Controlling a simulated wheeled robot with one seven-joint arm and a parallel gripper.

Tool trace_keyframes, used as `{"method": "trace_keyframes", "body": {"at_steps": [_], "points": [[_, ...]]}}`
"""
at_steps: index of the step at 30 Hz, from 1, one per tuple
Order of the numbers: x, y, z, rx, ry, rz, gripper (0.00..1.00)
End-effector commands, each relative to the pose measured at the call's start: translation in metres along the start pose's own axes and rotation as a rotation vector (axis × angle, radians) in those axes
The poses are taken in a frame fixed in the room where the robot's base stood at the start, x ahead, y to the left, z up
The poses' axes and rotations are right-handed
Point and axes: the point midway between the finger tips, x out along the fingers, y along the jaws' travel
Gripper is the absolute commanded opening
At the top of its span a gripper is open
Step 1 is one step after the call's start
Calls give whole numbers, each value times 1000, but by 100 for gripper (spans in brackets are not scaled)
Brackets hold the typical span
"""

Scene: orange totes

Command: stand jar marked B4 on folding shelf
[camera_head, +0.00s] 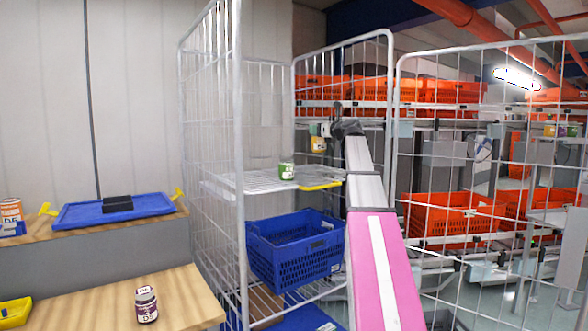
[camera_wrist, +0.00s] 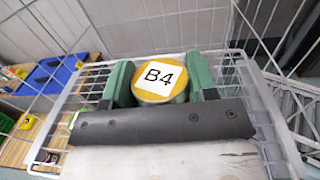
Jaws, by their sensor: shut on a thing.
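The jar marked B4 (camera_wrist: 160,78) shows its yellow lid and white label in the wrist view, between the two green fingers of my gripper (camera_wrist: 160,85). My gripper is shut on it. In the head view the jar (camera_head: 318,145) hangs in the air above the folding shelf. The folding shelf (camera_head: 230,184) is a white wire shelf with a yellow front edge, folded out level inside the wire cage. Its wires (camera_wrist: 50,125) also show below my gripper in the wrist view. A green jar with a white label (camera_head: 286,169) stands upright on the shelf, below and left of my gripper.
A blue crate (camera_head: 295,250) sits under the shelf in the wire cage (camera_head: 240,60). Orange totes (camera_head: 450,215) fill racks at right.

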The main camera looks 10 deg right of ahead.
Motion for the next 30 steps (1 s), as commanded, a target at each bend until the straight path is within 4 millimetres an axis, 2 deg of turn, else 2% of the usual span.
{"method": "trace_keyframes", "body": {"at_steps": [9,16,21,30], "points": [[-1,1,-49,2,0,-1,0],[-1,1,-68,1,0,0,0],[-1,1,-91,3,0,0,0],[0,0,-96,0,-1,0,0]]}}
